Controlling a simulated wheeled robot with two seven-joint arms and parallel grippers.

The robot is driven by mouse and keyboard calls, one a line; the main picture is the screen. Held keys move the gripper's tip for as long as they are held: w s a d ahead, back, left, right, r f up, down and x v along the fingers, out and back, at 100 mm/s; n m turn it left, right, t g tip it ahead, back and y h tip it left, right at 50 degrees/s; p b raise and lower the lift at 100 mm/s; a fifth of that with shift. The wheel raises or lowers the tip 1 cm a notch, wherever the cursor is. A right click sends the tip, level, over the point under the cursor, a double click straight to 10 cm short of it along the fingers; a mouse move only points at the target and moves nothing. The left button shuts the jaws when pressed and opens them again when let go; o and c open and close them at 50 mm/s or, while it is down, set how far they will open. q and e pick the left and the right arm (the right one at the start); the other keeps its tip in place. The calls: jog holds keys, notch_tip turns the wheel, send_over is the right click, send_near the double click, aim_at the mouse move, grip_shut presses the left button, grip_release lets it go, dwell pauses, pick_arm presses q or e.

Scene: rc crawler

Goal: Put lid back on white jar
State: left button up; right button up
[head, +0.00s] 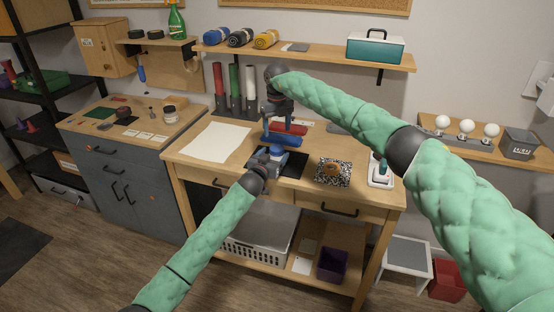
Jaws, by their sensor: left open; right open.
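A small pale jar (170,111) with a dark top or opening stands at the right of the grey cabinet's wooden top; it is too small to tell whether a lid sits on it. A dark round piece (124,114) lies to its left, and I cannot tell if it is the lid. My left gripper (271,154) is open over the front middle of the workbench. My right gripper (281,132) is open and points down just behind it, near blue and red items. Both grippers are well to the right of the jar.
The workbench (180,157) holds a white sheet (216,142), a dark mat, a speckled notebook (333,172) and a white tray (380,172). Red, green and white rolls stand at the back. A shelf (330,57) with a teal toolbox (375,48) hangs above.

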pick_arm(q)
jog(key=shift+x, duration=1.8)
grip_shut()
pick_arm(e)
notch_tip(320, 180, up, 5)
jog(key=w+d+h, duration=0.1)
jog(key=w+d, duration=0.1)
jog(key=f+n, duration=0.1)
jog(key=s+f+n, duration=0.1)
jog(key=f+n, duration=0.1)
jog(key=s+f+n, duration=0.1)
jog(key=n, duration=0.1)
jog(key=shift+a+f, duration=0.25)
jog(key=shift+f, duration=0.15)
jog(key=shift+a+n+y, duration=0.4)
jog(key=shift+a+n, duration=0.25)
jog(key=shift+n, duration=0.55)
jog(key=shift+a+n, duration=0.1)
jog(key=shift+n, duration=0.7)
